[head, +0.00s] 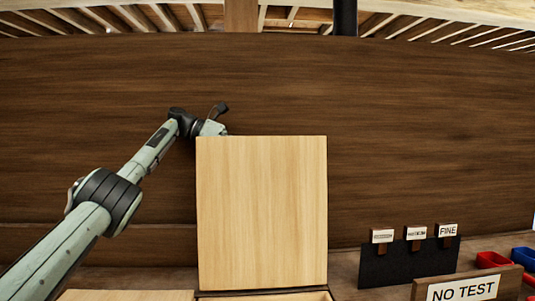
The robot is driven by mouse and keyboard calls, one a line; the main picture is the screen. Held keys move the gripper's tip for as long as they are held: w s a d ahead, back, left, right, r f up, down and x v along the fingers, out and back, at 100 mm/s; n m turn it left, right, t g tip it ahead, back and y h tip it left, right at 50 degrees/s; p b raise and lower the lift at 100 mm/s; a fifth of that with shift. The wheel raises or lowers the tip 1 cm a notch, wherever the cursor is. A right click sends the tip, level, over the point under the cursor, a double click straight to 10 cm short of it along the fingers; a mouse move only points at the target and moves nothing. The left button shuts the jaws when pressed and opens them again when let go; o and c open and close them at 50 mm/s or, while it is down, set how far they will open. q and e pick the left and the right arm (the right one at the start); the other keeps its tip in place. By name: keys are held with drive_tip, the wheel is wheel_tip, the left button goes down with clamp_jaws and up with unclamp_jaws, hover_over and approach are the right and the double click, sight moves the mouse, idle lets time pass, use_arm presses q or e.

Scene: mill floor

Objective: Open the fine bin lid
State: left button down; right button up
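A light wooden lid (262,212) stands raised, roughly upright, in the middle of the head view. The bin (318,296) below it shows only as a thin strip at the bottom edge, with a dark gap under the lid. No label shows on this bin or lid. My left arm reaches in from the left, and my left gripper (222,118) is at the lid's upper left corner, partly hidden behind it. One dark finger sticks up; I cannot tell whether the gripper is open or touches the lid. My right gripper is out of view.
A second light wooden surface (112,295) shows at the bottom left. A dark board (408,264) with small tags, one reading FINE (447,230), stands at the right. A NO TEST sign (463,289) is in front of it. Red (494,260) and blue (524,257) containers sit at far right.

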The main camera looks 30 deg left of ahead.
use_arm(q)
drive_tip(key=shift+w, duration=0.15)
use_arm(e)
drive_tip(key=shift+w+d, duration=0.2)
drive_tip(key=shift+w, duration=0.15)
use_arm(q)
drive_tip(key=c, duration=1.5)
unclamp_jaws()
drive_tip(key=shift+c, duration=0.2)
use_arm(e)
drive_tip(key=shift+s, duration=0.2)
use_arm(q)
drive_tip(key=shift+d, duration=0.1)
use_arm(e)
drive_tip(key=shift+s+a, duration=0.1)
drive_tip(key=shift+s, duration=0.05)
